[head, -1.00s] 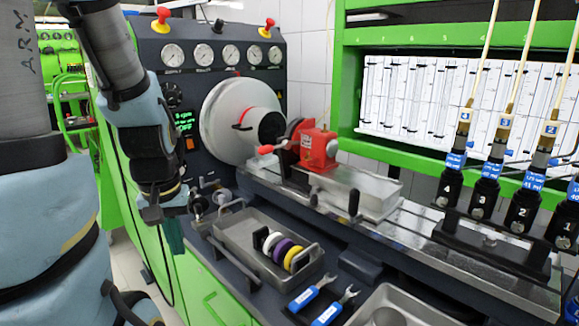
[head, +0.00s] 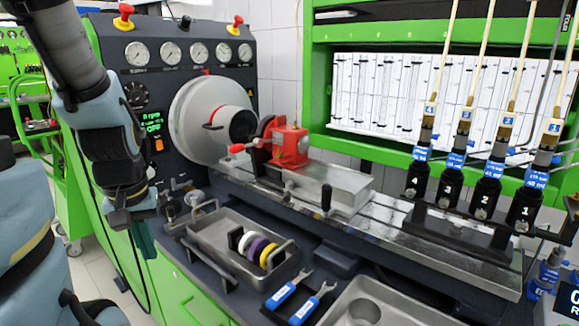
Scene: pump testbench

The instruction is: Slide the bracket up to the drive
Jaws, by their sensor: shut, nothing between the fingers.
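The bracket (head: 335,189) is a silver metal block on the bench's rail, right of the drive. A red pump (head: 290,146) with a red-knobbed lever sits at its left end. The drive is the large grey drum (head: 205,118) with a dark hub (head: 237,124) on the gauge panel. The pump's left side stands close to the hub; whether they touch I cannot tell. A dark upright handle (head: 326,196) stands at the bracket's front. My gripper (head: 144,238) points down, shut and empty, left of the tray and well away from the bracket.
A grey tray (head: 205,231) with coloured rings (head: 258,250) lies in front of the rail. Two blue-handled wrenches (head: 297,298) and a metal basin (head: 365,312) are nearer me. A black injector holder (head: 455,233) stands on the rail's right part, with bare rail between it and the bracket.

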